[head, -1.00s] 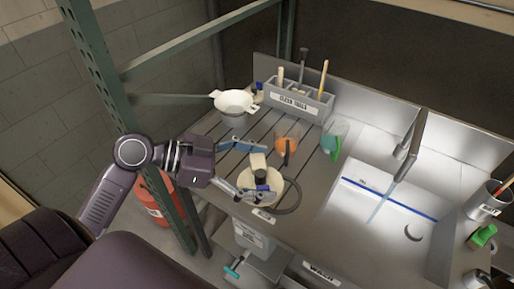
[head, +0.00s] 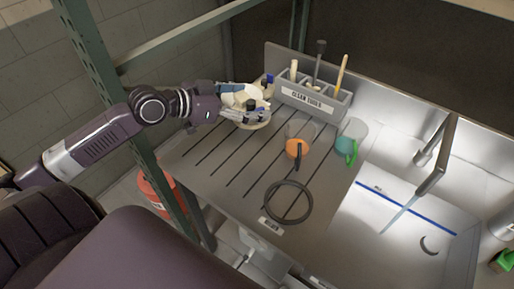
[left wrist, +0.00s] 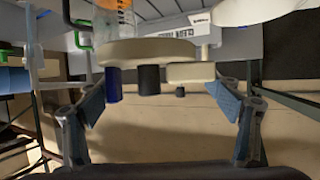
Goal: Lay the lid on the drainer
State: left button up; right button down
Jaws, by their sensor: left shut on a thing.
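The lid (head: 252,121) is a cream disc with a block-shaped handle and dark and blue caps. My left gripper (head: 238,104) is shut on it over the back left of the drainer (head: 222,158), a metal board with black slots. In the left wrist view the lid (left wrist: 150,52) shows edge-on, its caps and handle toward me, between the two blue-padded fingers of my left gripper (left wrist: 165,105). I cannot tell whether the lid touches the board. My right gripper is not in view.
A black ring (head: 267,204) lies on the drainer's front. An orange beaker (head: 297,149) and a green-handled one (head: 350,135) stand right of the lid. A grey tool caddy (head: 308,102) stands behind. A white funnel is partly hidden by my gripper.

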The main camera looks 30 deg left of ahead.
pick_arm(q)
notch_tip(320, 180, down, 5)
jog(key=shift+s+r, duration=0.1)
notch_tip(320, 180, down, 5)
jog(key=shift+f, duration=0.8)
jog(key=shift+f+b, duration=0.35)
jog(key=shift+f, duration=1.6)
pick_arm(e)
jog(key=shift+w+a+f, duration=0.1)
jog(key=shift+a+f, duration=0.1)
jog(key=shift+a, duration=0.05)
pick_arm(q)
jog(key=shift+f, duration=0.1)
jog(key=o, duration=1.2)
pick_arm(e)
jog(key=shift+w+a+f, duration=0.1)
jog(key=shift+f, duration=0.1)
